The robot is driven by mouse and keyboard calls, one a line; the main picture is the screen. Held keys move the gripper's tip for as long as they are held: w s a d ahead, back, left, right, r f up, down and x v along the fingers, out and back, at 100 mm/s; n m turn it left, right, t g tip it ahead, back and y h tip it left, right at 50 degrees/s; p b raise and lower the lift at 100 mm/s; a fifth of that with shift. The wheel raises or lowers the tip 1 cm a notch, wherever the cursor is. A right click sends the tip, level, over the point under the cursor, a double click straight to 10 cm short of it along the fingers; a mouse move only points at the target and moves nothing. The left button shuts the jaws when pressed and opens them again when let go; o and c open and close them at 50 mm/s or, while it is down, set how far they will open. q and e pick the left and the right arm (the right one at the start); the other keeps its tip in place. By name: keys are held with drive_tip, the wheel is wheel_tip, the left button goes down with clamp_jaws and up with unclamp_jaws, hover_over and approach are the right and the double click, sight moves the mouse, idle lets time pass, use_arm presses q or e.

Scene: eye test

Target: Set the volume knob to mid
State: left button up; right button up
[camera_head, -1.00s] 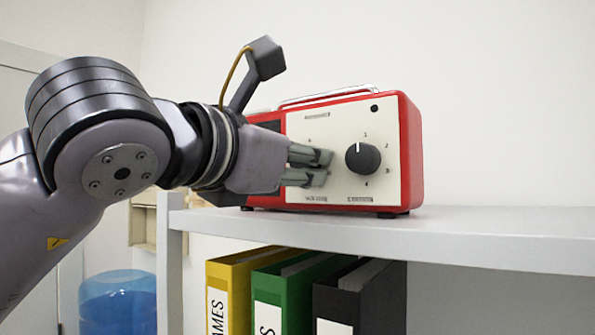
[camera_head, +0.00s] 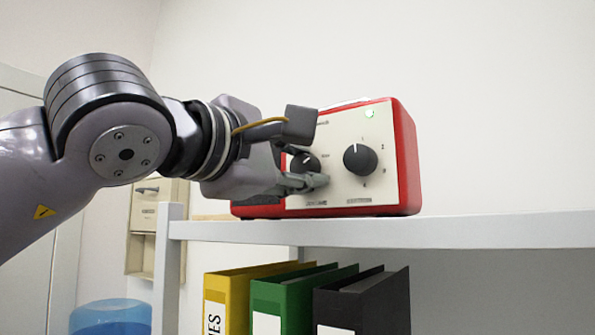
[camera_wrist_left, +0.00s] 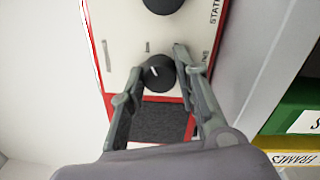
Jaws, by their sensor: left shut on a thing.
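The red radio (camera_head: 408,165) with a cream front stands on the shelf. Its left knob, the volume knob (camera_head: 305,162), is black with a white pointer line that leans up and right in the head view. It also shows in the wrist view (camera_wrist_left: 159,74), between my fingers. My left gripper (camera_head: 308,172) is shut on this knob, one finger on each side. The wrist and its camera hide part of the radio's left side. The numbered right knob (camera_head: 361,159) has its pointer near the top. My right gripper is not in view.
The grey shelf (camera_head: 480,232) is clear to the right. Below it stand yellow (camera_head: 240,290), green (camera_head: 295,295) and black (camera_head: 370,300) binders. A blue bottle (camera_head: 112,318) is at lower left.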

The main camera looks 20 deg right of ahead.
use_arm(q)
drive_tip(key=m, duration=0.5)
drive_tip(key=shift+m, duration=0.4)
drive_tip(key=m+p, duration=0.1)
drive_tip(key=m, duration=0.3)
drive_tip(key=shift+w+g, duration=0.1)
drive_tip(key=shift+g, duration=0.2)
drive_tip(key=shift+f+m+p, duration=0.15)
drive_tip(key=shift+m+p, duration=0.25)
drive_tip(key=shift+m, duration=1)
drive_tip(key=o, duration=1.2)
drive_tip(key=shift+h, duration=0.3)
drive_tip(key=shift+c, duration=0.2)
drive_tip(key=shift+a, duration=0.1)
